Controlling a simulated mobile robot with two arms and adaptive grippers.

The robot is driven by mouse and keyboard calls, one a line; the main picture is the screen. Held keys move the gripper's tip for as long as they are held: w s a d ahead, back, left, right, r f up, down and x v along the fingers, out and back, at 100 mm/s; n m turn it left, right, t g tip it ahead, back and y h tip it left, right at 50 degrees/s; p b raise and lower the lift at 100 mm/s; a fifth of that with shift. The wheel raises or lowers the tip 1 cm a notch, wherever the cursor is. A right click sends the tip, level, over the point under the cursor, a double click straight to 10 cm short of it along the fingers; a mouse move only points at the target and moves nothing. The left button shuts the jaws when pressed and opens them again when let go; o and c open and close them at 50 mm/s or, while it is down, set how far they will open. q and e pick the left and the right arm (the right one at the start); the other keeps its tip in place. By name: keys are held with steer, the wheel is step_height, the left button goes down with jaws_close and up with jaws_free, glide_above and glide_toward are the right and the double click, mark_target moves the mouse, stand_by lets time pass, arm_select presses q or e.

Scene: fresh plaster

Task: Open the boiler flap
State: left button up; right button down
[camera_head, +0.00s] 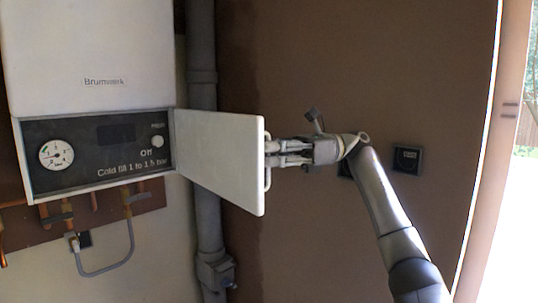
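The boiler (88,60) is a white box marked "Brumwerk" on the wall at the left. Its flap (218,160) is a white panel swung out to the right of the dark control panel (95,155), which is uncovered. The flap's pale bar handle (267,178) is at its right edge. My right gripper (268,153) comes in from the right with its fingertips at this handle. The two fingers show a gap between them; whether they are clamped on the handle cannot be told. My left gripper is not in view.
The control panel has a round gauge (56,155) and a knob (157,142). A grey vertical pipe (203,90) runs behind the flap. Copper pipes and a grey hose (108,270) hang below the boiler. A dark wall switch (407,159) is behind my arm. A bright opening is at the far right.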

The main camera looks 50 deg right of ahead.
steer(key=shift+d+f, duration=0.15)
steer(key=c, duration=1.5)
jaws_free()
steer(key=shift+c, duration=0.2)
steer(key=shift+d, duration=0.1)
steer(key=v, duration=0.7)
steer(key=shift+d, duration=0.15)
steer(key=shift+s, duration=0.1)
